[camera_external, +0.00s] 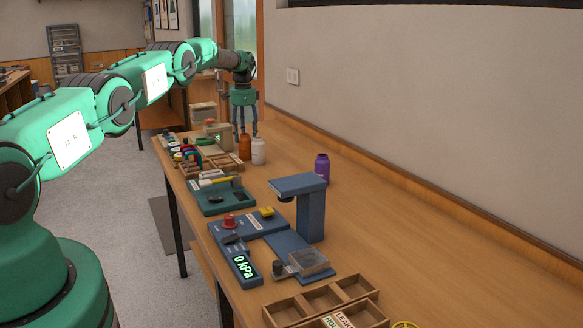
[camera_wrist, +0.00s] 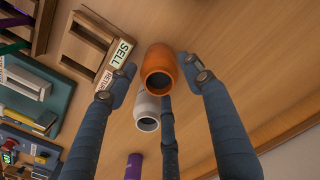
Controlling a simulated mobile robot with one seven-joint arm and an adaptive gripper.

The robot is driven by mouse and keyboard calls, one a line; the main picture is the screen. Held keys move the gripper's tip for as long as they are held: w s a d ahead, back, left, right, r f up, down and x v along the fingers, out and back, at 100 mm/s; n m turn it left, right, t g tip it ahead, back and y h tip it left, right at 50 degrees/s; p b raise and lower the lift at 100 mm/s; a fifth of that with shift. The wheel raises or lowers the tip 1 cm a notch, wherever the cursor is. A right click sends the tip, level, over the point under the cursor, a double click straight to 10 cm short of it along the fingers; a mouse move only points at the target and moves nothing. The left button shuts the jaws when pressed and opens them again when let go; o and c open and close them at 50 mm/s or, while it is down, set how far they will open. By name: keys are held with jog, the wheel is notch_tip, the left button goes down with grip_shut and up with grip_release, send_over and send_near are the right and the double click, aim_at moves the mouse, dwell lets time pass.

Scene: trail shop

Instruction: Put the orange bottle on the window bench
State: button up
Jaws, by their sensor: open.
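The orange bottle (camera_external: 244,152) stands upright on the long wooden table, close to a white bottle (camera_external: 258,152). My gripper (camera_external: 246,124) is open and empty, pointing down just above these bottles. In the wrist view the orange bottle (camera_wrist: 158,66) shows its dark mouth between my spread blue fingers (camera_wrist: 158,78). No finger is clearly touching it.
A purple bottle (camera_external: 321,168) stands apart near the wall. A wooden tray with a SELL label (camera_wrist: 120,54) lies beside the orange bottle. A blue stand (camera_external: 310,210), a green tool tray (camera_external: 210,202) and a divided wooden box (camera_external: 285,312) occupy the nearer table. The table's right side is mostly clear.

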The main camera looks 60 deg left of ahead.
aim_at(245, 145)
dwell(0.3)
jog(key=shift+f, duration=2.6)
jog(key=c, duration=1.2)
jog(key=shift+r, duration=5.05)
